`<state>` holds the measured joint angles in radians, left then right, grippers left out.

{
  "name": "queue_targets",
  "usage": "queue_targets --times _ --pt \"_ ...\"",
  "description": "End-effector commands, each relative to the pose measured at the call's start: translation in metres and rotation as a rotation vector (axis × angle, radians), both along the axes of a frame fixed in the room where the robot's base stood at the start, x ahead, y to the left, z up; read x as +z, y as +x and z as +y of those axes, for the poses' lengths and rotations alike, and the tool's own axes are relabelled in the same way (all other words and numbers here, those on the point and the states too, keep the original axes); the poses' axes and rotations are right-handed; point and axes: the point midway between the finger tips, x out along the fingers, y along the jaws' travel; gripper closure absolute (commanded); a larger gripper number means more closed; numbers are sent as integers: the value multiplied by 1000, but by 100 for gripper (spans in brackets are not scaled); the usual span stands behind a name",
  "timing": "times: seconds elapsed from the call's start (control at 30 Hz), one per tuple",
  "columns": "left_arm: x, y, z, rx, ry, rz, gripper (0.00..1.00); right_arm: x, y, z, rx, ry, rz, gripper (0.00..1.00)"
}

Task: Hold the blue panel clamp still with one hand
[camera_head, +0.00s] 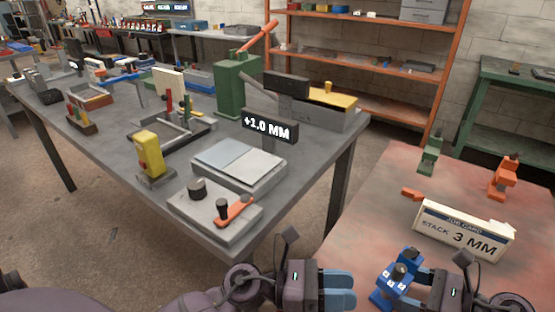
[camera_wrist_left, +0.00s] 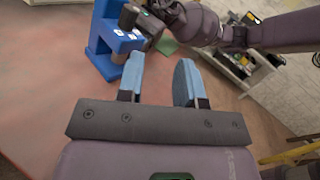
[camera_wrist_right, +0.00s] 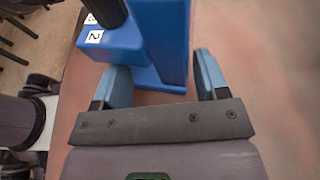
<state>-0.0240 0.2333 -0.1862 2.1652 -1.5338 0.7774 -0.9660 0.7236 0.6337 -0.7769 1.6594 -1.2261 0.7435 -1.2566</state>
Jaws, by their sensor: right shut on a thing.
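The blue panel clamp (camera_head: 388,284), with a dark knob and small white number labels, is on the reddish bench (camera_head: 365,215) at lower right. My right gripper (camera_head: 418,266) is shut on it; the right wrist view shows the blue body (camera_wrist_right: 165,45) between the two fingers (camera_wrist_right: 163,80). Part of the clamp is hidden by the fingers. My left gripper (camera_head: 338,287) is beside it to the left, apart from it. In the left wrist view the left fingers (camera_wrist_left: 158,80) are spread with nothing between them, and the clamp (camera_wrist_left: 108,38) stands beyond the left finger.
A white card reading "STACK 3 MM" (camera_head: 462,235) stands behind the clamp. A green clamp (camera_head: 430,158) and an orange clamp (camera_head: 505,178) stand farther back. A grey table (camera_head: 105,150) at left carries fixtures and a "+1.0 MM" display (camera_head: 268,127). The bench left of the card is mostly clear.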

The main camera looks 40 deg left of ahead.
Motion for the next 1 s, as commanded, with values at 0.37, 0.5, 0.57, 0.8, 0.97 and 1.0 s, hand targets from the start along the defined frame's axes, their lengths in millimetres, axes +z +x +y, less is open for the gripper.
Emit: queue_targets --times 0.37,0.5,0.57,0.8,0.97,1.0 --pt "-15 -57 -4 11 -329 348 67 -16 -4 -3 3 -20 10 46" --pt "-18 -75 -3 29 -461 486 67 -16 -4 -3 3 -20 10 46" --pt "-20 -82 -2 40 -521 550 67 -16 -4 -3 3 -20 10 46" --pt "-31 -93 14 129 -778 798 67 -16 -4 -3 3 -20 10 46" --pt "-44 -90 33 218 -951 941 67 -16 -4 -3 3 -20 10 46" --pt "-47 -88 39 239 -990 970 67 -16 -4 -3 3 -20 10 46"
